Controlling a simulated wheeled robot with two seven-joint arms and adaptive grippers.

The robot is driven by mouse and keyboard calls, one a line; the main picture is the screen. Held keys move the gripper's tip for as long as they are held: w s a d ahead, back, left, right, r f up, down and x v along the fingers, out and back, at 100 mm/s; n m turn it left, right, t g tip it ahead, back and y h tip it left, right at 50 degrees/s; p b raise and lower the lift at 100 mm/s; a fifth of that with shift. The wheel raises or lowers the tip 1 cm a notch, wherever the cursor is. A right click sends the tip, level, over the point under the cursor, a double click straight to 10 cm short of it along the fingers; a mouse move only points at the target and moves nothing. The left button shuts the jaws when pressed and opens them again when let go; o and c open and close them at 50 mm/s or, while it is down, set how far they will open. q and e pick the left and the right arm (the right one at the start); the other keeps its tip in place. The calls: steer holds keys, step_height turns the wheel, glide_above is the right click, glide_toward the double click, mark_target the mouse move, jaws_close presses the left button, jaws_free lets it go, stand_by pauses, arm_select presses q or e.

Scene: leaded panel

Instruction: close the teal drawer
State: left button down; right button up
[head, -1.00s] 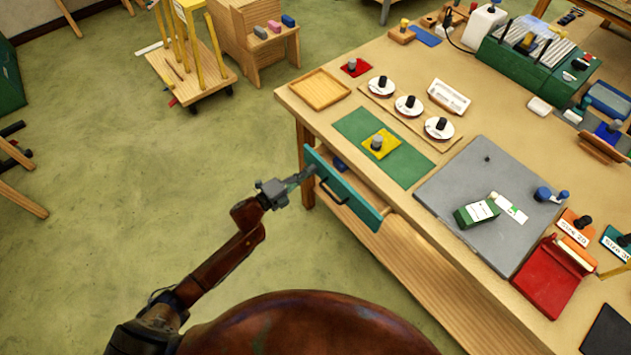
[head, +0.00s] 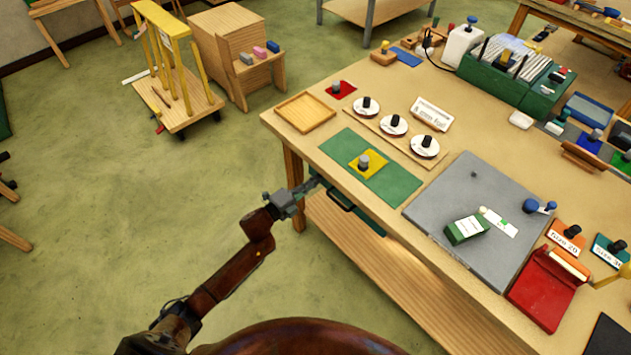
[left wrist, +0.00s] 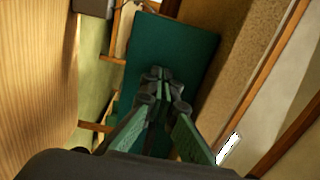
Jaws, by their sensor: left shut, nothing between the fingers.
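The teal drawer (head: 367,219) is under the near left part of the workbench, its front close below the tabletop edge. In the head view its inside is hidden, and I cannot tell whether the front is fully flush. Its dark handle (head: 343,205) shows on the front. The teal front also fills the upper middle of the left wrist view (left wrist: 178,48). My left gripper (head: 314,184) is shut and empty, with its fingertips at the left end of the drawer front. In the left wrist view the fingertips (left wrist: 160,80) overlap the teal front. My right gripper is not in view.
The workbench top (head: 300,137) holds a green mat (head: 390,187), a wooden tray (head: 305,114), a grey board (head: 470,195) and a red box (head: 540,295). A wooden shelf (head: 390,275) lies below the drawer.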

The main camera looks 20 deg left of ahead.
arm_select(q)
steer(key=shift+r, duration=0.1)
steer(key=p+v, duration=0.2)
steer(key=v, duration=1.2)
steer(key=s+a+f+n+g+y, duration=0.1)
steer(key=s+a+f+n+y, duration=0.2)
steer(key=f, duration=0.6)
steer(key=s+a+f+n+y, duration=0.15)
steer(key=a+f+n, duration=0.3)
steer(key=f, duration=0.45)
steer(key=s+a+f+n+g+y, duration=0.2)
steer(key=s+a+f+n, duration=0.1)
steer(key=s+f, duration=0.55)
steer(key=s+a+f+n+g+y, duration=0.25)
steer(key=s+f+n, duration=0.2)
steer(key=f, duration=0.65)
steer(key=s+f+n+g+p, duration=0.1)
steer(key=s+f+n+g, duration=0.1)
steer(key=s+f, duration=0.65)
steer(key=s+f+n+g, duration=0.25)
steer(key=s+f, duration=0.25)
steer(key=s, duration=0.7)
steer(key=s+d+f+n+g, duration=0.1)
steer(key=s+d+f+g, duration=0.1)
steer(key=s, duration=0.9)
steer(key=s+d+f+n+g, duration=0.2)
steer(key=s+d+f+g, duration=0.1)
steer(key=s, duration=0.7)
steer(key=shift+s+d, duration=0.4)
steer(key=shift+d, duration=0.15)
